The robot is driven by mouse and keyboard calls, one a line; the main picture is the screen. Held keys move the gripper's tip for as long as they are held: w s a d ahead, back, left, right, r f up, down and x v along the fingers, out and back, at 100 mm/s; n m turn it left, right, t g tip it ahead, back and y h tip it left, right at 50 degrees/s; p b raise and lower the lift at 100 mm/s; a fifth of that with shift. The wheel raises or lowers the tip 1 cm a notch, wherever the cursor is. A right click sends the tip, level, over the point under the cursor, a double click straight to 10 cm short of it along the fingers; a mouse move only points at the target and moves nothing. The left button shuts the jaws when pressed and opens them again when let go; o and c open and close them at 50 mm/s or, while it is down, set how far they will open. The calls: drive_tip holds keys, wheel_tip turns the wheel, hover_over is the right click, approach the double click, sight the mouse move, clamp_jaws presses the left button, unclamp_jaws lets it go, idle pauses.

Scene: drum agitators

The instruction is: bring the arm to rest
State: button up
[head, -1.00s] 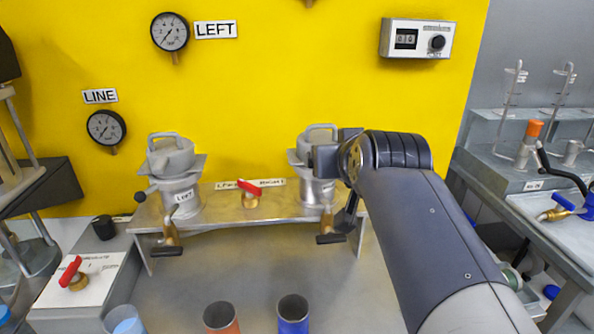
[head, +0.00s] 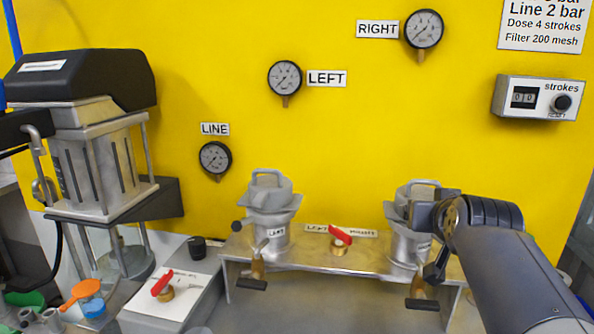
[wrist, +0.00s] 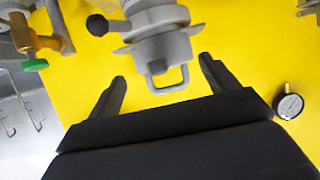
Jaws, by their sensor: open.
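My arm reaches in from the lower right of the head view. My gripper (head: 432,243) is there at the right vessel (head: 408,248), partly hidden behind my own wrist. In the wrist view my gripper (wrist: 162,82) has its two dark fingers spread wide, with nothing held between them. The right vessel's lid handle (wrist: 167,80) shows in the gap between the fingers, apart from both. The right vessel's grey body (wrist: 163,46) lies beyond the fingertips.
The left vessel (head: 268,220) stands on the same metal shelf (head: 310,258), with a red-handled valve (head: 340,240) between them. A pump unit (head: 95,150) stands at far left. Gauges and a stroke counter (head: 538,97) are on the yellow wall. The counter reads 00.

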drive_tip(key=shift+w+r+p, duration=0.2)
drive_tip(key=shift+r+p, duration=0.35)
drive_tip(key=shift+p, duration=0.05)
drive_tip(key=shift+w+r+p, duration=0.15)
drive_tip(key=shift+r+p, duration=0.35)
drive_tip(key=shift+p, duration=0.05)
drive_tip(key=shift+w+d+r+p, duration=0.1)
drive_tip(key=shift+w+r+p, duration=0.2)
drive_tip(key=shift+r+p, duration=0.25)
drive_tip(key=shift+f, duration=0.1)
drive_tip(key=shift+s+f+b, duration=0.2)
drive_tip(key=shift+f+b, duration=0.45)
drive_tip(key=shift+b, duration=0.1)
drive_tip(key=s+a+r, duration=0.1)
drive_tip(key=s, duration=0.6)
drive_tip(key=shift+a+b, duration=0.2)
drive_tip(key=shift+b, duration=0.15)
